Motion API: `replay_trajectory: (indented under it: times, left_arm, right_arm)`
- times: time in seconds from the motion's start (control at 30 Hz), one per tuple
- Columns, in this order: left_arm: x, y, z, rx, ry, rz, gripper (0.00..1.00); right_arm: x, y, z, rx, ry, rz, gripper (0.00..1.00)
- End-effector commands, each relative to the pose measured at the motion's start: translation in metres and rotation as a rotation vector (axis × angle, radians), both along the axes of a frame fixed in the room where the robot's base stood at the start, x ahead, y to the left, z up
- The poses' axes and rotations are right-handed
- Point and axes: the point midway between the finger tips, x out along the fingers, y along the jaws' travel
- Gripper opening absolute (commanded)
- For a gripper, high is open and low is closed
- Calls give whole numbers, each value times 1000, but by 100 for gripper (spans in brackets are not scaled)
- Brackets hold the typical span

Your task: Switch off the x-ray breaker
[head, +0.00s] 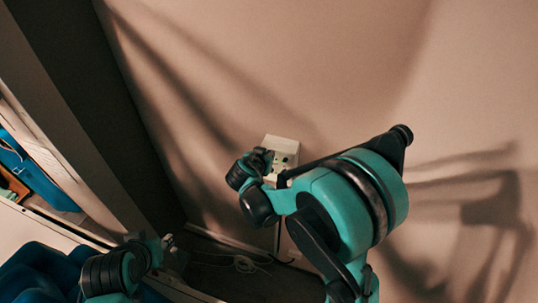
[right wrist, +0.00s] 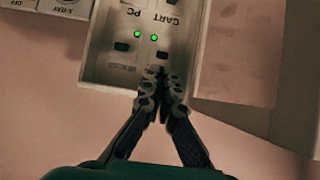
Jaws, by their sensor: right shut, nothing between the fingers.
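A pale breaker box (head: 284,146) is fixed to the wall in the head view. The right wrist view shows its recessed panel (right wrist: 105,70) upside down, with CART and PC labels, two lit green lights (right wrist: 154,37) and small black switches (right wrist: 121,47). A white part marked X-RAY and OFF (right wrist: 45,7) is cut off at the top left; its switch position cannot be told. My right gripper (right wrist: 163,76) is shut and empty, its tips just below the black switch (right wrist: 162,55) on the CART side; contact cannot be told. In the head view my left gripper (head: 163,244) is low at left, its fingers unclear.
A pale flap or cover (right wrist: 240,60) stands beside the panel at right in the right wrist view. In the head view, a cable (head: 240,263) lies on the floor below the box, and a shelf with blue items (head: 40,175) is at left. The wall at right is bare.

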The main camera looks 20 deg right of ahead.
Motion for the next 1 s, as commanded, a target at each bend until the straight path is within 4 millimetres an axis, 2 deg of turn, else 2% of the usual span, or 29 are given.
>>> replay_trajectory:
  times: [0.13, 0.57, 0.67, 0.8, 0.9, 1.0]
  left_arm:
    - [0, 0, 4, 0, 0, 0, 37]
    - [0, 0, 4, 0, 0, 0, 37]
    - [0, 0, 2, 0, 0, 0, 37]
    - [0, 0, -8, 0, 0, 0, 37]
    - [0, 0, 15, 0, 0, 0, 37]
    - [0, 0, 8, 0, 0, 0, 37]
  right_arm:
    - [0, 0, 7, 0, 0, 0, 0]
    - [1, 0, 8, -4, -4, 2, 0]
    - [2, 0, 5, -5, -4, 2, 0]
    - [1, 0, -11, -4, -4, 2, 0]
    - [5, -3, 2, -2, -3, 0, 0]
    - [-10, 8, 8, -3, -2, 5, 0]
